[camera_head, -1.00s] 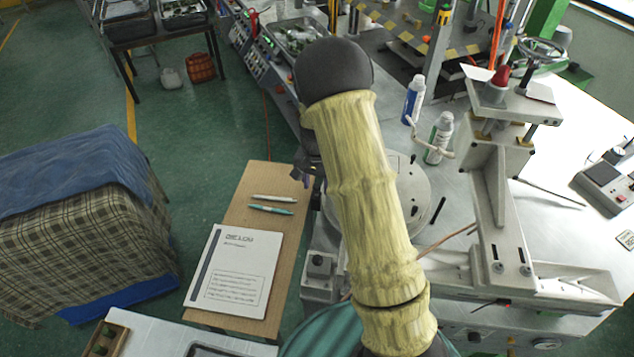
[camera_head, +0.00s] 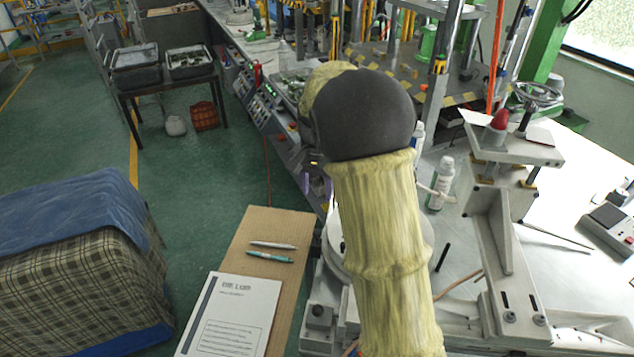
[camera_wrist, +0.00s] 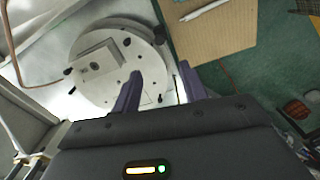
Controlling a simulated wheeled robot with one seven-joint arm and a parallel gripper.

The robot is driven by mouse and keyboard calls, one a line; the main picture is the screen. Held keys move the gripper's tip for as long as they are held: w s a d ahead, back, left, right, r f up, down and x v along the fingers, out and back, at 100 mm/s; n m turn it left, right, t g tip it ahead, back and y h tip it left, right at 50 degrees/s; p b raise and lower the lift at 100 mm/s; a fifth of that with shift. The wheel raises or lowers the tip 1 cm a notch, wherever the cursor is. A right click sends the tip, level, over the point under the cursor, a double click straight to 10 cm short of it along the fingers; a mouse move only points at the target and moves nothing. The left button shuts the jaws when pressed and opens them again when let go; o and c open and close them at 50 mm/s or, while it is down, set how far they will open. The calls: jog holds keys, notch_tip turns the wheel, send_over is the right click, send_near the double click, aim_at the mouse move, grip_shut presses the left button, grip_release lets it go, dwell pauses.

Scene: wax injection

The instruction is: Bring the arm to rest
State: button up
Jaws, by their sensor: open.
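My arm, in a yellowish sleeve with a dark rounded joint, rises through the middle of the head view and hides part of the bench. In the wrist view my gripper (camera_wrist: 160,88) shows two purple fingers held apart with nothing between them. It is above the round metal plate (camera_wrist: 100,60) on the machine, near the edge of the brown board (camera_wrist: 215,35). In the head view my gripper is mostly hidden behind the arm.
The machine's metal column (camera_head: 500,240) and a white bottle (camera_head: 440,183) stand right of my arm. The board (camera_head: 285,225) with a booklet (camera_head: 232,312) and pens (camera_head: 270,256) lies left. A blue-covered, plaid-draped block (camera_head: 80,270) stands farther left. Green floor lies between.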

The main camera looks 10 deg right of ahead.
notch_tip(320, 180, up, 2)
jog(key=shift+r, duration=0.15)
dwell(0.4)
jog(key=s+f+n+t, duration=0.1)
jog(key=s+f+n, duration=0.2)
jog(key=s, duration=0.7)
jog(key=s+f+n+t, duration=0.1)
jog(key=s+f+n, duration=0.2)
jog(key=s, duration=0.7)
jog(key=shift+s+d+f+n+t, duration=0.15)
jog(key=shift+s+f+n+t, duration=0.15)
jog(key=shift+f+n, duration=0.1)
jog(key=shift+w, duration=0.1)
jog(key=shift+c, duration=0.7)
